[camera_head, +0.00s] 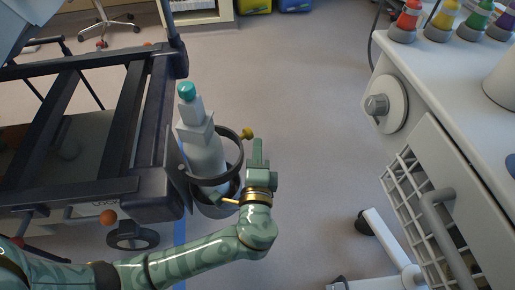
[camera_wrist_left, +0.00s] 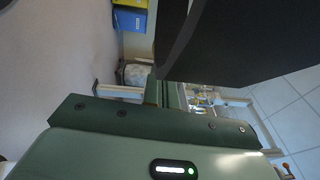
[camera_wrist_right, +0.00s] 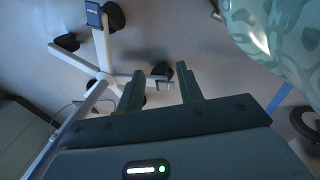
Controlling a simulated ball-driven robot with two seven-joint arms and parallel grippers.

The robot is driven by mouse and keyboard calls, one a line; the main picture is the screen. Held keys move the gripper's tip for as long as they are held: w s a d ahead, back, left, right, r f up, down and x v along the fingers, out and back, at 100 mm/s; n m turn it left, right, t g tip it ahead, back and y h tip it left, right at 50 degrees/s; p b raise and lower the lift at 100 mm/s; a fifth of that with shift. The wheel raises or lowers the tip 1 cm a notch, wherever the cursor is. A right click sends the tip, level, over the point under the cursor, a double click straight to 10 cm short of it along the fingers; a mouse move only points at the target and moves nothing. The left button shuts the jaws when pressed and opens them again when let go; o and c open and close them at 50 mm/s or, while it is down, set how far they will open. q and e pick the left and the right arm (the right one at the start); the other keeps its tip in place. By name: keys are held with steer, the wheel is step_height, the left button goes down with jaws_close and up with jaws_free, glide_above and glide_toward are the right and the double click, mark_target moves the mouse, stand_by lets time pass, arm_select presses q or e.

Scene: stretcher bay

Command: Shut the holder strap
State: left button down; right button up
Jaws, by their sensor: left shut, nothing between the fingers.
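The holder (camera_head: 218,205) is a dark cup at the stretcher's corner, with a white bottle (camera_head: 205,155) with a teal cap standing in it. My left gripper (camera_head: 257,146) is shut and empty, just right of the strap and near the knob; contact is unclear. A large dark band, probably the strap, fills the upper right of the left wrist view (camera_wrist_left: 235,45). My right gripper (camera_wrist_right: 158,82) is open and empty over the floor.
The stretcher frame (camera_head: 150,125) stands at left. A white cabinet (camera_head: 455,130) with a wire basket and several coloured-top bottles stands at right. A wheeled stand base (camera_head: 385,240) lies low right.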

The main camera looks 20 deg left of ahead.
mark_target(247, 137)
arm_select(q)
steer(key=shift+w+a, duration=0.1)
steer(key=shift+a, duration=0.1)
steer(key=w+a+n+g+y, duration=0.1)
steer(key=y, duration=0.1)
steer(key=w+a+n+g+y, duration=0.1)
steer(key=a+n, duration=0.1)
steer(key=shift+w+a+y+b, duration=0.15)
steer(key=shift+w+y+b, duration=0.05)
steer(key=shift+y+b, duration=0.2)
steer(key=shift+a+r, duration=0.1)
